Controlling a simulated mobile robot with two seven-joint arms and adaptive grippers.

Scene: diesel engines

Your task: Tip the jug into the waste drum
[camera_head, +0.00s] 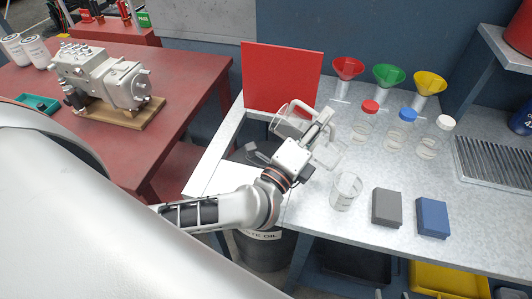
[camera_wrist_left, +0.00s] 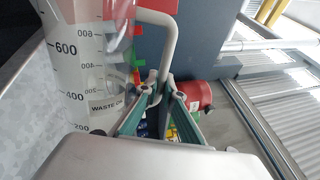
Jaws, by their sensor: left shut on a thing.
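The clear jug (camera_head: 287,122) has a pale handle and is held above the left part of the metal bench, in front of a red panel. My left gripper (camera_head: 322,128) is shut on its handle. In the left wrist view the jug (camera_wrist_left: 75,70) shows grey volume marks, and its handle (camera_wrist_left: 160,20) runs down between the fingers (camera_wrist_left: 160,95). The jug looks tilted in the head view; I see no clear liquid in it. My right gripper is not in view.
A clear beaker (camera_head: 345,190), a grey block (camera_head: 386,207) and a blue block (camera_head: 433,217) stand right of my arm. Capped bottles (camera_head: 403,130) and coloured funnels (camera_head: 388,78) stand behind. The red panel (camera_head: 282,78) rises close behind the jug. A red table (camera_head: 190,80) is left.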

